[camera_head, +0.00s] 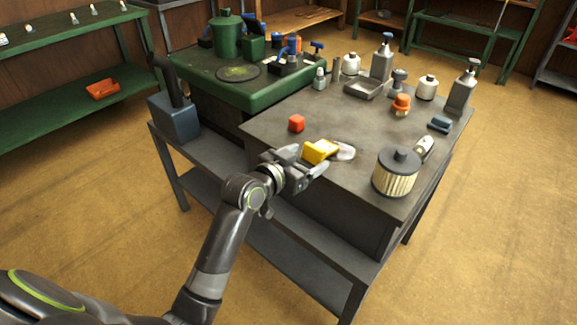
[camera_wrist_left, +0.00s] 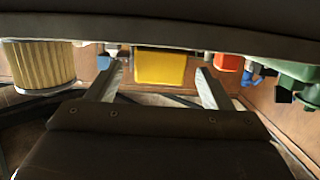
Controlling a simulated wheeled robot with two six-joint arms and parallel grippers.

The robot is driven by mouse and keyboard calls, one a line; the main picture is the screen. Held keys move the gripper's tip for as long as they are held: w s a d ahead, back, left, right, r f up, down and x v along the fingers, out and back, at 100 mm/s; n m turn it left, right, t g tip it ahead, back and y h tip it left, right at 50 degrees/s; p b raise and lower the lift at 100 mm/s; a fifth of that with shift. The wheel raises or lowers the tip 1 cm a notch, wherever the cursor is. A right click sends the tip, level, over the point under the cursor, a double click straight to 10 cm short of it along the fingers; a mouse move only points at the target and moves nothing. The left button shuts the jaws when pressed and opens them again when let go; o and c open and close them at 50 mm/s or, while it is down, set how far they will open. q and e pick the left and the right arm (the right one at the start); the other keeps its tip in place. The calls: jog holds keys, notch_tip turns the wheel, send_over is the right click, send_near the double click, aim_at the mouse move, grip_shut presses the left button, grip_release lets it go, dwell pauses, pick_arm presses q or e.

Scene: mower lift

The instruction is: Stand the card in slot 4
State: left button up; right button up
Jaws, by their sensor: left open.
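I cannot make out a card or a numbered slot in either view. My left gripper (camera_head: 305,162) is open at the near edge of the dark grey bench top. A yellow block-like thing (camera_head: 318,151) lies just past its fingertips, and a pale, shiny flat shape (camera_head: 344,151) adjoins it on the right. In the left wrist view the yellow thing (camera_wrist_left: 160,68) shows between the two spread fingers. I cannot tell whether the fingers touch it. My right gripper is not in view.
Bottles, a small tray (camera_head: 366,88) and an orange-capped item (camera_head: 401,105) stand farther back. A green-topped bench (camera_head: 200,84) adjoins at the back left.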

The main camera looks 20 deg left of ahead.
pick_arm(q)
jog(key=v, duration=1.2)
jog(key=shift+p, duration=0.4)
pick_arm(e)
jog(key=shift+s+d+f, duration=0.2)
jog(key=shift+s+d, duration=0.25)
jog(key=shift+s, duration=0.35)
